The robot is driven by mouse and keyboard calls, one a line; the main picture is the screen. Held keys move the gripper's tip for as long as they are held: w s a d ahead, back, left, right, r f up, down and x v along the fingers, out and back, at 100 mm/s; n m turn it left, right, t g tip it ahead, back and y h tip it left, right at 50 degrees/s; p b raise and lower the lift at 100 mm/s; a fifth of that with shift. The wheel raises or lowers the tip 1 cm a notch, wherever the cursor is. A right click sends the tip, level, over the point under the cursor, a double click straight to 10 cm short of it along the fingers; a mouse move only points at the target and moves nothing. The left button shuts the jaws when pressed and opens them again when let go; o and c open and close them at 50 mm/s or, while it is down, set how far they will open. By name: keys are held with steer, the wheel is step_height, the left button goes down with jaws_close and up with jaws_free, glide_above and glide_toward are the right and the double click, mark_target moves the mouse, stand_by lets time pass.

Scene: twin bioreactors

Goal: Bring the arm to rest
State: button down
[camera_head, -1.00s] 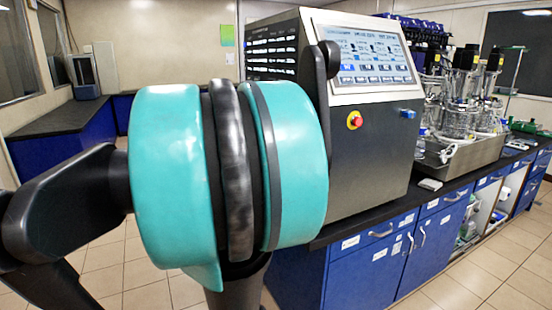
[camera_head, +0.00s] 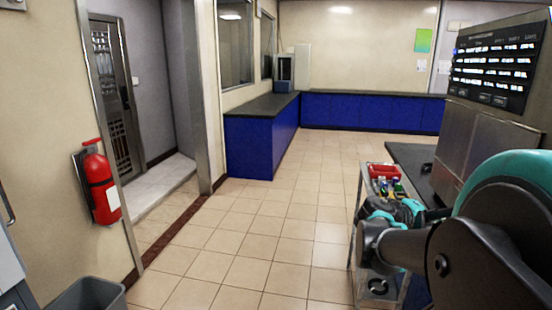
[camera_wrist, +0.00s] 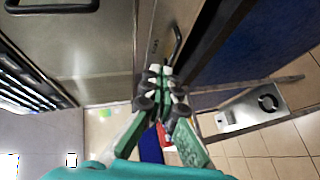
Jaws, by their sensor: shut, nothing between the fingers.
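My gripper (camera_wrist: 160,74) shows in the wrist view with its green and black fingers together and nothing between them. Its fingertips point up the picture, toward a grey metal surface with a dark handle (camera_wrist: 177,45); I cannot tell the gap to it. In the head view my arm, with teal and dark links, is bent at the lower right. The fingertips cannot be made out in the head view.
A metal trolley (camera_head: 357,250) carrying a red tray (camera_head: 383,171) stands by my arm. The control cabinet (camera_head: 495,105) is at the right. A fire extinguisher (camera_head: 100,184) hangs on the left wall above a grey bin (camera_head: 88,297). The tiled floor between is clear.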

steer(key=a+f+m+y, duration=0.1)
steer(key=a+f+y, duration=0.6)
steer(key=a+f, duration=0.6)
step_height(320, 180, down, 2)
steer(key=shift+s+f+m+y, duration=0.2)
steer(key=shift+s+m+y, duration=0.1)
steer(key=shift+y, duration=0.1)
steer(key=c, duration=2.1)
jaws_free()
steer(key=a+f+y, duration=0.2)
steer(key=a, duration=0.2)
steer(key=s+a+f+y, duration=0.1)
steer(key=a+y, duration=0.1)
steer(key=a, duration=0.3)
steer(key=s+a+f+y, duration=0.1)
steer(key=a+f+y, duration=0.1)
steer(key=a, duration=0.3)
steer(key=shift+s+f+g, duration=0.2)
steer(key=shift+f+g, duration=0.1)
steer(key=shift+f, duration=0.05)
steer(key=o, duration=0.5)
steer(key=shift+a, duration=0.15)
steer(key=shift+c, duration=0.2)
steer(key=shift+o, duration=0.7)
steer(key=shift+s, duration=0.1)
steer(key=shift+c, duration=0.2)
